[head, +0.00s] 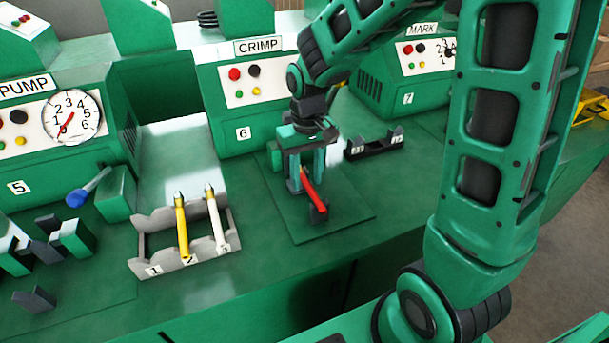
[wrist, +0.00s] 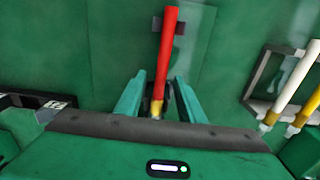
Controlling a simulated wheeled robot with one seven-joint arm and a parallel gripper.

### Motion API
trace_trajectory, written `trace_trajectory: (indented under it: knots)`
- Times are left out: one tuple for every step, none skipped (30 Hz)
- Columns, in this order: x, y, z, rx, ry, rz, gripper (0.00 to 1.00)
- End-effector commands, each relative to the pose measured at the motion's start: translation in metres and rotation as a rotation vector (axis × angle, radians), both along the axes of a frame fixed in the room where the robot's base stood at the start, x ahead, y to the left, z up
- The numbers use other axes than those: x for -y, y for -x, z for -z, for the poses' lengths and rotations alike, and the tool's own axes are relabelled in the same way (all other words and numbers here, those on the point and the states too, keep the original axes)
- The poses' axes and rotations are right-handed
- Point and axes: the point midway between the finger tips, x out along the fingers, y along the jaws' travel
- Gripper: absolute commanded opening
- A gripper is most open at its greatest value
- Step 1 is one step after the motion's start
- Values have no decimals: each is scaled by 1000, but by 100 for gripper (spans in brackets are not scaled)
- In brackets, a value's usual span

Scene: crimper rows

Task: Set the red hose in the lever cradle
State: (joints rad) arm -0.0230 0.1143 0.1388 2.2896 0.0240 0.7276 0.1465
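The red hose (head: 313,189) lies slanted on the green plate (head: 345,215) in front of the CRIMP machine. Its red end is at a dark grey block (head: 320,214), seemingly part of the lever cradle; I cannot tell whether it rests in it. In the wrist view, the hose (wrist: 168,48) has a brass end low between my fingers, and the grey block (wrist: 180,28) shows beside its red end. My gripper (head: 305,180) is low over the plate. Its fingers (wrist: 159,85) are apart, with gaps on both sides of the hose. The cradle's rear is mostly hidden.
A grey numbered rack (head: 150,268) at left holds a yellow hose (head: 182,225) and a white hose (head: 216,218); its slot 1 is empty. A small black rack (head: 375,147) stands right of the plate. A blue-knobbed lever (head: 85,190) and several blocks are far left.

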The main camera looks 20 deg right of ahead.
Motion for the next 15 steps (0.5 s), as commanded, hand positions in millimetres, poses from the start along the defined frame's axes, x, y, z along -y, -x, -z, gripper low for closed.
trace_trajectory:
  knots:
    - [0,0,0,0,0,-1,35]
    - [0,0,0,0,0,-1,35]
    - [-1,0,-2,0,0,-1,35]
    - [-2,0,-3,1,0,-2,35]
    - [-2,0,-5,2,0,-2,35]
    - [-2,-1,-9,3,0,-2,35]
    - [-2,-1,-12,3,0,-2,35]
    - [-2,-1,-17,3,0,-1,35]
    - [-2,-2,-23,5,0,-1,35]
    - [-1,-1,-29,5,0,-1,35]
    - [-1,-2,-34,5,0,-1,35]
    - [-1,-2,-42,5,0,-1,35]
    - [-1,-2,-48,6,0,-1,35]
    - [-1,-2,-54,5,0,-1,35]
    - [-1,-2,-61,4,0,-1,35]
